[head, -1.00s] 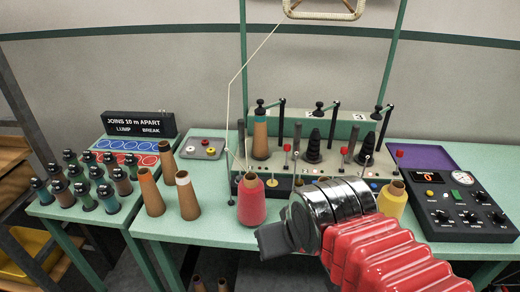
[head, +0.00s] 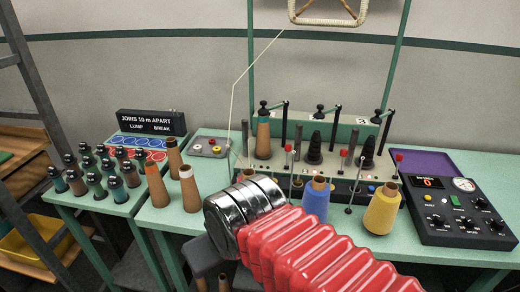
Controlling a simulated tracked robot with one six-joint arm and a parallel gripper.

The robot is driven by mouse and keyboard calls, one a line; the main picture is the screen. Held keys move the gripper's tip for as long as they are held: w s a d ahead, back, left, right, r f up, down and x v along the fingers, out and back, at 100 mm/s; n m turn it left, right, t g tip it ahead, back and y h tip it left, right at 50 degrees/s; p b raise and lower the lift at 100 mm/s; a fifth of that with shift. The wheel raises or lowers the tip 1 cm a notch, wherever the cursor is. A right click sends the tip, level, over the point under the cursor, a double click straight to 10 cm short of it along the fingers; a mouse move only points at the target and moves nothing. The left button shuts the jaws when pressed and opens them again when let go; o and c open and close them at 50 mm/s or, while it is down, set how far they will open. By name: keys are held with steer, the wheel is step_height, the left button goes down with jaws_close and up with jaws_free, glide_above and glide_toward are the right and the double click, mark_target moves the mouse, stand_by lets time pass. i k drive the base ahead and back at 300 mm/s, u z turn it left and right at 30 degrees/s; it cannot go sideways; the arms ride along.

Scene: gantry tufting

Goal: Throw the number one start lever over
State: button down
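The winding machine (head: 335,133) stands on the green table with several thin levers along its front. A red-knobbed lever (head: 287,148) stands upright at its left station, and similar red knobs show at the middle (head: 343,153) and right (head: 399,157). I read no number one; a 3 shows on the right station's plate. My red-sleeved arm crosses the front of the table, its chrome and black wrist at the left, below and in front of the left station. My gripper's fingers cannot be made out beyond the wrist. They appear apart from the levers.
A blue cone (head: 315,200) and a yellow cone (head: 383,209) stand before the machine. Brown cones (head: 188,188) stand at left, beside a rack of dark-topped bobbins (head: 100,165). A control box (head: 452,212) stands at right. A thread slants above the left station.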

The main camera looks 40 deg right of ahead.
mark_target(288, 148)
steer(key=u, duration=1.65)
steer(key=k, duration=0.6)
steer(key=z, duration=0.55)
steer(key=i, duration=1)
